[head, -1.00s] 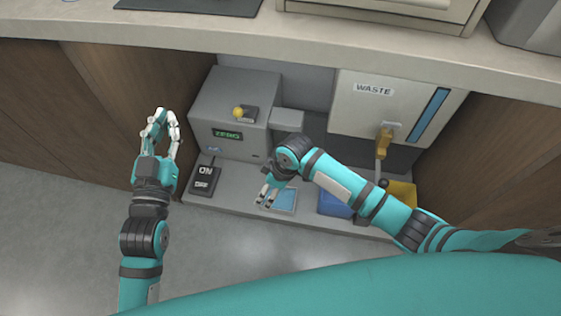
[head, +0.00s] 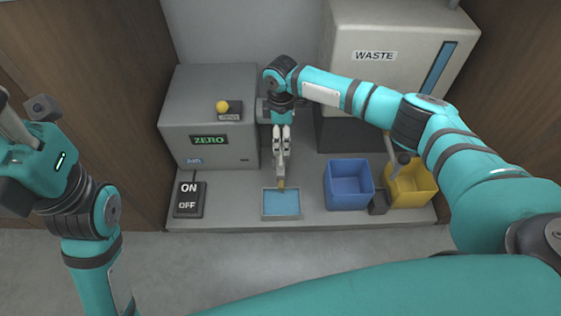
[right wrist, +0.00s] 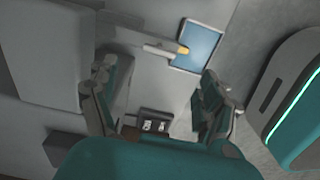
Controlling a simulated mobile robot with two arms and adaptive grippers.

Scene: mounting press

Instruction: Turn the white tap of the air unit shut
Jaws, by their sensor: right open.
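I cannot make out a white tap for certain in either view. The grey unit (head: 215,120) with a ZERO display stands at the left on the low shelf, a yellow knob (head: 222,106) on it. My right gripper (head: 281,152) points down just right of this unit. In the right wrist view its two fingers (right wrist: 160,95) are apart with nothing between them. A pale bar with a yellow tip (right wrist: 183,49) reaches over the blue tray there, beyond the fingers. My left gripper (head: 14,125) is at the left edge, partly cut off; its jaws are unclear.
A blue-topped tray (head: 281,203) lies at the shelf's front. A black ON/OFF switch (head: 189,200) is at its left, a blue bin (head: 348,185) and yellow bin (head: 412,188) at its right. A WASTE box (head: 385,40) stands behind my right arm. Wooden walls flank the shelf.

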